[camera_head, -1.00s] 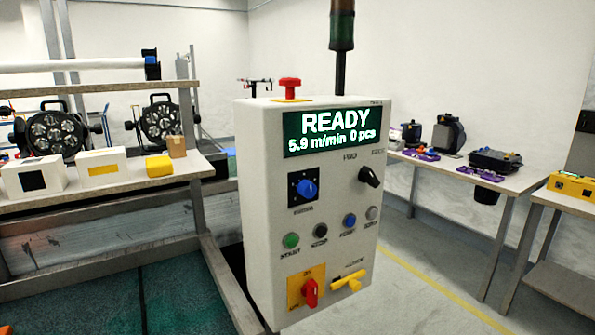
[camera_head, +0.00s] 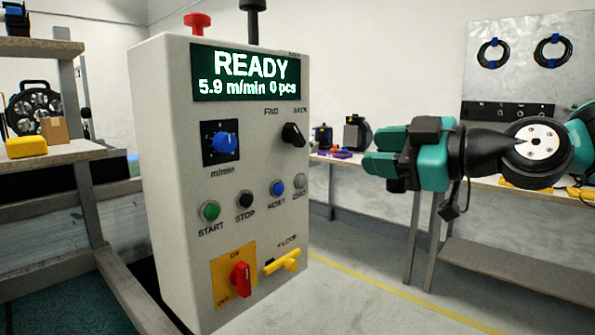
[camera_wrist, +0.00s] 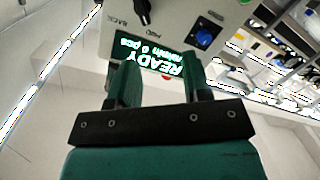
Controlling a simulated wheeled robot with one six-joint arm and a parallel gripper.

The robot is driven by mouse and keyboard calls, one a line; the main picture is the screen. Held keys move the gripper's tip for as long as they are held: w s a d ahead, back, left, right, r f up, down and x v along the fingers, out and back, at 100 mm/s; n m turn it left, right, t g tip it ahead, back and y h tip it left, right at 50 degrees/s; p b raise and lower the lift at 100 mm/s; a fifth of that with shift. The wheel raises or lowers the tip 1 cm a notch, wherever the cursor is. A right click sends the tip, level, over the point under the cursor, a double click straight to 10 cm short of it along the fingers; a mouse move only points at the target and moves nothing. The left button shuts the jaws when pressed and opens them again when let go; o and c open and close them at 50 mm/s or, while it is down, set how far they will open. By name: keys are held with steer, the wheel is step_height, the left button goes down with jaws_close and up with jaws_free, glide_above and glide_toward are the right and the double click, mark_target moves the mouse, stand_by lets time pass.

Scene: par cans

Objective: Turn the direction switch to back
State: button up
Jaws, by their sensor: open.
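The direction switch (camera_head: 292,135) is a black knob on the right of the control box's front face, between the labels FWD and BACK. Its pointer tilts toward the upper left, on the FWD side. In the wrist view the same black knob (camera_wrist: 142,12) shows at the top edge, upside down. My gripper (camera_head: 372,165) is right of the box, its fingers pointing left, apart from the switch. In the wrist view my gripper (camera_wrist: 160,85) is open and empty, with the READY display beyond its fingers.
The control box (camera_head: 165,200) also carries a blue speed dial (camera_head: 224,143), a row of push buttons, a red main switch (camera_head: 240,279) and a yellow lock handle (camera_head: 283,262). A red mushroom button (camera_head: 195,23) and a dark pole (camera_head: 253,25) stand on top. Free floor lies right.

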mark_target(299, 134)
steer(key=shift+n+t+y, duration=0.3)
steer(key=shift+n+t, duration=0.1)
steer(key=shift+t, duration=0.2)
steer(key=p+x, duration=0.1)
steer(key=x, duration=0.5)
steer(key=w+p+x, duration=0.1)
steer(key=p+x, duration=0.1)
steer(key=x, duration=0.3)
steer(key=d+r+p+x, duration=0.1)
steer(key=x, duration=0.5)
steer(key=shift+w+a+p, duration=0.25)
steer(key=shift+w+p, duration=0.05)
steer(key=shift+w, duration=0.1)
jaws_close()
